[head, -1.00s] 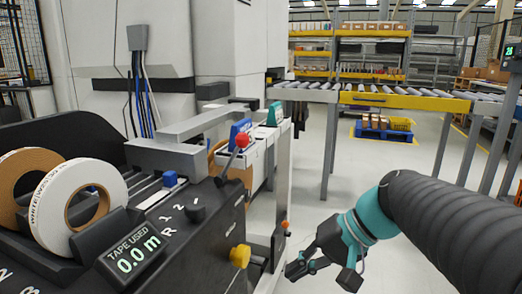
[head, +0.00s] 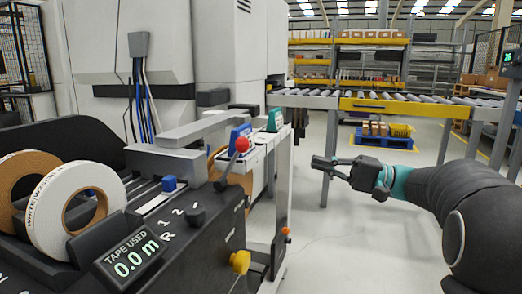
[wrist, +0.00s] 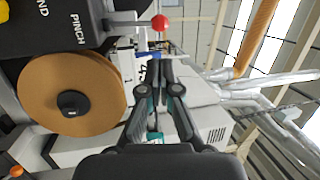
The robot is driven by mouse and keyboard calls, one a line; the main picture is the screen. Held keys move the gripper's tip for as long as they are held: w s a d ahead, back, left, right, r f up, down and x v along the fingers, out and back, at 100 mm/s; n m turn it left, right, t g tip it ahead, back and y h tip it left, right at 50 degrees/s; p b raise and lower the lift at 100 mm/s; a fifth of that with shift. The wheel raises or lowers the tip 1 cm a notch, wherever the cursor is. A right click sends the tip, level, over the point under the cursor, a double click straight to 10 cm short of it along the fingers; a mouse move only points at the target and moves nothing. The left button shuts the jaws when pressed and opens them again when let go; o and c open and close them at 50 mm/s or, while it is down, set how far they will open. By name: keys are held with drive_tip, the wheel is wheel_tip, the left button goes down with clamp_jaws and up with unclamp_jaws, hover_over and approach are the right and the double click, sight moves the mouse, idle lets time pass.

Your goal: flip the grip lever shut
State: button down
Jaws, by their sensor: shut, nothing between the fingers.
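A lever with a red ball knob (head: 242,144) stands on the near side of the dark banding machine (head: 215,215); it looks like the grip lever. Its dark arm slants down from the ball. In the wrist view the red ball (wrist: 160,23) sits at the end of a dark horizontal rod, near the printed word PINCH. My gripper (head: 322,166) is shut and empty, in the air to the right of the lever, with a clear gap between them. In the wrist view my gripper (wrist: 156,64) has its fingertips together, below the red ball in the picture.
White and brown tape rolls (head: 78,205) stand on the machine, beside a display (head: 131,256) reading 0.0 m. A yellow knob (head: 240,262) sticks out of the machine's side. A roller conveyor (head: 380,103) runs behind. The floor between machine and arm is open.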

drive_tip(key=p+x, duration=0.1)
drive_tip(key=x, duration=1.3)
drive_tip(key=shift+r, duration=0.15)
